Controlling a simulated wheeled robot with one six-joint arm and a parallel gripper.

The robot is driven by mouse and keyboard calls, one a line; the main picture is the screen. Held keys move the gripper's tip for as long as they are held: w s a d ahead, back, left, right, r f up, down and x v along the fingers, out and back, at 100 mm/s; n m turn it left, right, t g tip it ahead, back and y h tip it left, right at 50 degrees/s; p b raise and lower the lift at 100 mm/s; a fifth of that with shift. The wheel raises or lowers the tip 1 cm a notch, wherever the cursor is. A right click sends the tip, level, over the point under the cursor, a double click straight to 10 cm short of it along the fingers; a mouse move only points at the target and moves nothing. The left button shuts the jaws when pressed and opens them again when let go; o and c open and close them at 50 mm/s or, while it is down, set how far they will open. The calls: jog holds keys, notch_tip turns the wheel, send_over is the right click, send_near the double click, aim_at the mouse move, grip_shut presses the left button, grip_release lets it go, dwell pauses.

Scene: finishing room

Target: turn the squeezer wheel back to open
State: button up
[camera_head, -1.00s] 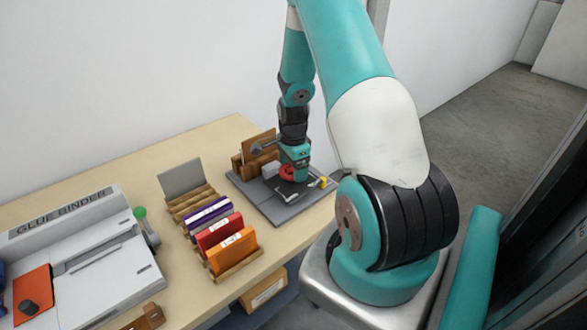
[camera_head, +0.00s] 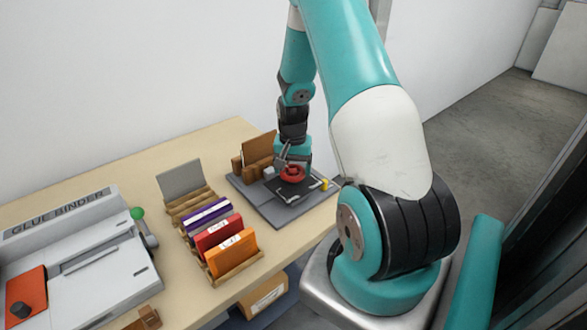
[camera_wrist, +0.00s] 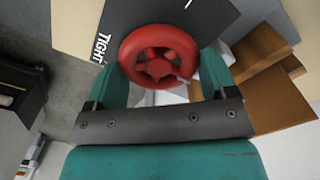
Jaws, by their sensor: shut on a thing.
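The squeezer wheel is a red ring with spokes. It shows in the wrist view (camera_wrist: 158,38) between the two teal fingers, and in the head view (camera_head: 292,177) above the dark grey base plate (camera_head: 270,205). My gripper (camera_wrist: 163,72) is shut on the wheel from above, with a finger on each side; it also shows in the head view (camera_head: 292,163). The wheel's spokes and part of its hub are visible, but the exact finger contact is partly hidden. White lettering reading "TIGHT" (camera_wrist: 101,47) is on the dark surface beside the wheel.
Brown wooden blocks (camera_head: 255,150) stand just behind and left of the wheel. A wooden rack (camera_head: 235,270) of coloured books is left on the table, beyond it the glue binder (camera_head: 75,245). The table's front edge is close to the plate.

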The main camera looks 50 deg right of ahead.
jog(key=n, duration=0.4)
jog(key=shift+w+n+b, duration=0.15)
jog(key=shift+n+b, duration=0.15)
jog(key=n, duration=0.4)
jog(key=shift+a+n, duration=0.15)
jog(key=shift+n, duration=0.15)
jog(key=n, duration=0.4)
jog(key=shift+a+b, duration=0.1)
jog(key=shift+b, duration=0.3)
jog(key=shift+n, duration=2.5)
jog(key=o, duration=0.8)
jog(key=shift+o, duration=0.2)
jog(key=shift+r, duration=0.1)
